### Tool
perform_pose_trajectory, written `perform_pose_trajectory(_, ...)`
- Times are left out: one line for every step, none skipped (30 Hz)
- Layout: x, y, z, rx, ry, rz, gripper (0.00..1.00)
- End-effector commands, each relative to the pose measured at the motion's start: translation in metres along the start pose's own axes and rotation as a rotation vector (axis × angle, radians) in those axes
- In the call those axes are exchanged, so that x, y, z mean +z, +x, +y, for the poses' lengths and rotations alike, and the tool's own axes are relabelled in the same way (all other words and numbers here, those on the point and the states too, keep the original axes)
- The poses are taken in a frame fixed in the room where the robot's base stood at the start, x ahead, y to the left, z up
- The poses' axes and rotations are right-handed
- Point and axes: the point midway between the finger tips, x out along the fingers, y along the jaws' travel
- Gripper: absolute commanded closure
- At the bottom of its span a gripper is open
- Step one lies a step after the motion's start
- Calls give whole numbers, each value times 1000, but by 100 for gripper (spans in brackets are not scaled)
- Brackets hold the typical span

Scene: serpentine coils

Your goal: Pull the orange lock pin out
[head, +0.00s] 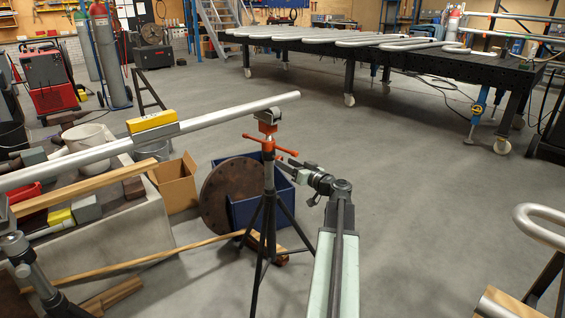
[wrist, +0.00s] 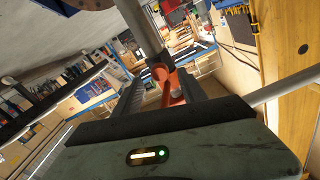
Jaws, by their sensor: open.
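An orange collar (head: 268,144) with orange arms sticking out sits around the stand's upper post. My gripper (head: 283,162) is just right of this collar, close to the orange arm on that side. In the wrist view my gripper (wrist: 166,88) is open, with orange parts (wrist: 170,86) showing between its two dark fingers. I cannot tell which orange part is the lock pin, or whether a finger touches it. The grey post (wrist: 135,35) rises beyond the fingers.
A rusty round flange (head: 222,195) and a blue bin (head: 243,212) stand behind the tripod. A yellow level (head: 152,121) lies on the pipe. A cardboard box (head: 176,183) and a cluttered bench are at left. Open floor lies right, before a black table (head: 395,62).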

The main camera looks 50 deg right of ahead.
Motion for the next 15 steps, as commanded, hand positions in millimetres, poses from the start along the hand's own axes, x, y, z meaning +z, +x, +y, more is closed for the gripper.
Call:
perform_pose_trajectory(0, 12, 2, -1, 0, -1, 51)
perform_pose_trajectory(0, 17, 1, -1, 0, -1, 51)
perform_pose_trajectory(0, 23, 1, -1, 0, -1, 51)
perform_pose_trajectory(0, 27, 1, -1, 0, -1, 51)
perform_pose_trajectory(0, 30, 1, -1, 0, -1, 51)
perform_pose_trajectory(0, 34, 1, 0, 0, -1, 51)
perform_pose_trajectory(0, 36, 1, 0, 0, -1, 51)
perform_pose_trajectory(0, 37, 1, 1, 0, -1, 51)
perform_pose_trajectory(0, 38, 1, 1, 0, -1, 51)
perform_pose_trajectory(0, 39, 1, 1, 0, -1, 51)
perform_pose_trajectory(0, 39, 0, 1, 0, -1, 51)
perform_pose_trajectory(0, 39, 0, 1, 0, -1, 51)
perform_pose_trajectory(0, 39, 0, 1, 1, -1, 51)
perform_pose_trajectory(0, 39, 0, 1, 0, -1, 51)
perform_pose_trajectory(0, 38, 0, 1, 1, -1, 51)
